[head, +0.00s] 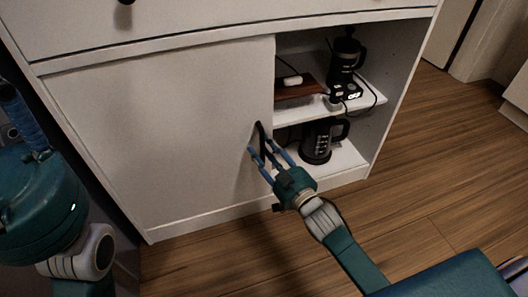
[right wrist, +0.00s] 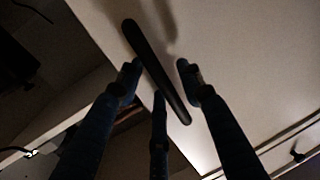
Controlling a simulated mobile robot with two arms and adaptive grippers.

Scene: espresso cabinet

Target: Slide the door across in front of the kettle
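The white sliding door (head: 165,135) covers the left part of the cabinet, leaving the right part open. Its black bar handle (head: 261,140) is near the door's right edge. The handle also shows in the right wrist view (right wrist: 155,70), running slantwise between my fingers. The dark kettle (head: 317,141) stands on the lower shelf, in the open part right of the door. My right gripper (head: 261,149) is at the handle, its fingers spread apart around the bar; I cannot tell whether any touches it.
A black coffee maker (head: 346,62) with a cord stands on the upper shelf (head: 313,112), beside a brown board (head: 299,90) with a small white object. A drawer front (head: 220,18) is above the door. The wooden floor (head: 440,150) in front is clear.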

